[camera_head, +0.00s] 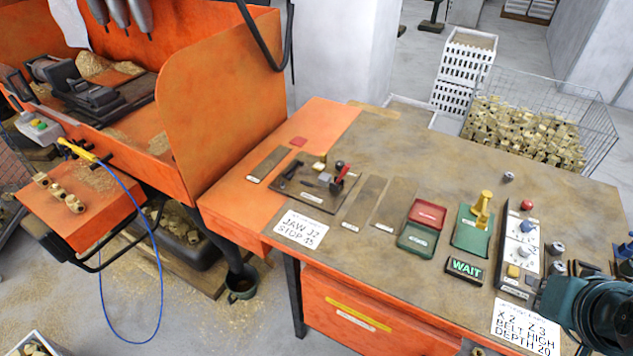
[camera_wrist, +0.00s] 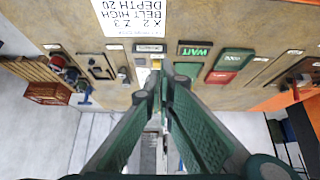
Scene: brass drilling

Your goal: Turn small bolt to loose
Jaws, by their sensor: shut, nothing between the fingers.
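I cannot single out a small bolt with certainty in either view. Small dark knob-like pieces (camera_head: 557,248) stand right of the control panel in the head view, too small to identify. A clamp fixture (camera_head: 318,185) with a red handle lies on a dark plate further left. My gripper (camera_wrist: 160,78) shows in the wrist view with its long green fingers together and nothing between them. They overlap the bench area near the WAIT sign and hide what lies behind them. In the head view only a teal part of my arm shows at the lower right; the fingertips are not visible there.
A wire basket of brass parts (camera_head: 530,130) stands behind the bench.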

